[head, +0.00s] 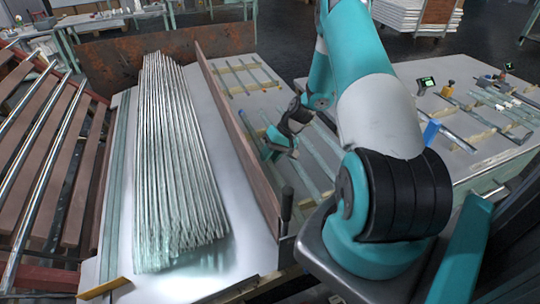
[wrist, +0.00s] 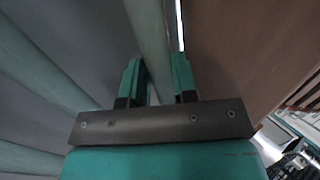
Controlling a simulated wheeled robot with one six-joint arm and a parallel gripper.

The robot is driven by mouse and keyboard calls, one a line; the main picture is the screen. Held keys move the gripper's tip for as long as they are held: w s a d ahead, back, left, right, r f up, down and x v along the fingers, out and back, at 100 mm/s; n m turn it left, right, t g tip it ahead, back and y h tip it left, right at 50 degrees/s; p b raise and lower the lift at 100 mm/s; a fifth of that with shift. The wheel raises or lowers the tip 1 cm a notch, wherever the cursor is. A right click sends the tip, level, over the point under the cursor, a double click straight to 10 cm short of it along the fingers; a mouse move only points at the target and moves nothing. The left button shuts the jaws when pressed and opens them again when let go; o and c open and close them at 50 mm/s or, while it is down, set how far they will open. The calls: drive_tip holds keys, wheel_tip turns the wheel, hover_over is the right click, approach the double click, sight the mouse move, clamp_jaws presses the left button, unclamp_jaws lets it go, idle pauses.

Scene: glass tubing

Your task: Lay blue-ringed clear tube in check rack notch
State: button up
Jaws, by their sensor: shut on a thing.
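My gripper (head: 277,152) is low over the table just right of the brown upright board. In the wrist view my gripper (wrist: 160,84) is shut on a clear greenish tube (wrist: 151,30), which runs between the two fingers and away up the picture. No blue ring shows on the part of the tube in view. Pale notched wooden strips (head: 245,68) with tubes across them lie on the table around my gripper. I cannot tell which of them is the check rack. My arm hides part of this table.
A large bundle of glass tubes (head: 175,165) lies left of the brown board (head: 238,135). The board stands close beside my gripper and also shows in the wrist view (wrist: 235,45). More tubes and strips lie on the right table (head: 455,135), near a small blue object (head: 431,131).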

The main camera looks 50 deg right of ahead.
drive_tip(key=shift+f+b, duration=0.4)
drive_tip(key=shift+f, duration=0.2)
drive_tip(key=o, duration=0.9)
drive_tip(key=shift+o, duration=0.2)
